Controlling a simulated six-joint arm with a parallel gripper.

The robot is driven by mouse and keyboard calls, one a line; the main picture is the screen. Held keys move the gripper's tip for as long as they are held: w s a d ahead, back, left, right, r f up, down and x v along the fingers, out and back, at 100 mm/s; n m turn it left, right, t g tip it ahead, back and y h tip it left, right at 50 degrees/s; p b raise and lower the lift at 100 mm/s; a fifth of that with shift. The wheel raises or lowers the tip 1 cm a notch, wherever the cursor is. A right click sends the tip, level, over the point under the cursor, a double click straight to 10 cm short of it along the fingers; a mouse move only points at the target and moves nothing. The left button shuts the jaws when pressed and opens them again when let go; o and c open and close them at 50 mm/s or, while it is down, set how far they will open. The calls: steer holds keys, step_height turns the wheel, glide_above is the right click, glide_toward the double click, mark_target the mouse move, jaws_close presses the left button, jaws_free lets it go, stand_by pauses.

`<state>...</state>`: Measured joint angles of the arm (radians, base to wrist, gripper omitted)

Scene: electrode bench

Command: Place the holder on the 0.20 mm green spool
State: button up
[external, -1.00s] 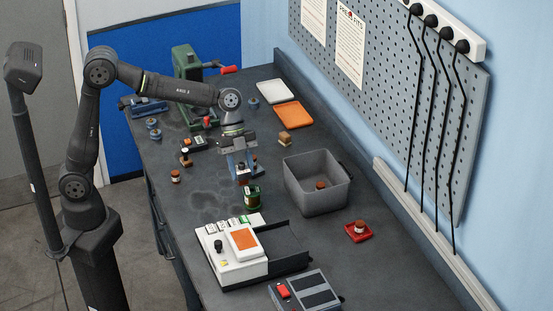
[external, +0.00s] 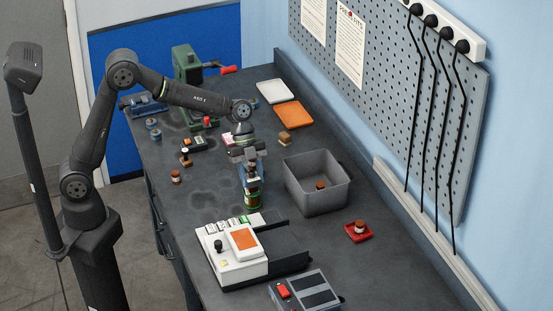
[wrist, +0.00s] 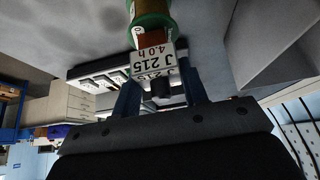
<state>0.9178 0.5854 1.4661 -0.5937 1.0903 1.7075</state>
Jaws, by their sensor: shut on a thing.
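My gripper (external: 252,178) points down over the middle of the bench, with its blue fingers shut on the holder (external: 252,171). In the wrist view the holder (wrist: 157,62) has a white label reading "J 215 4.0 h" and a dark knob between the fingers (wrist: 160,92). A reddish-brown part shows beyond the label. The green spool (external: 251,201) stands upright on the bench directly below the holder; it also shows at the top of the wrist view (wrist: 151,14). The holder overlaps the spool in both views, so I cannot tell whether they touch. The spool's size marking is unreadable.
A grey bin (external: 316,190) stands close on the right with a small spool inside. A white device (external: 232,258) with an orange pad lies in front. A red dish (external: 358,232) with a spool is farther right.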

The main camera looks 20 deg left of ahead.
steer(key=o, duration=1.3)
steer(key=shift+f, duration=0.15)
steer(key=v, duration=1.2)
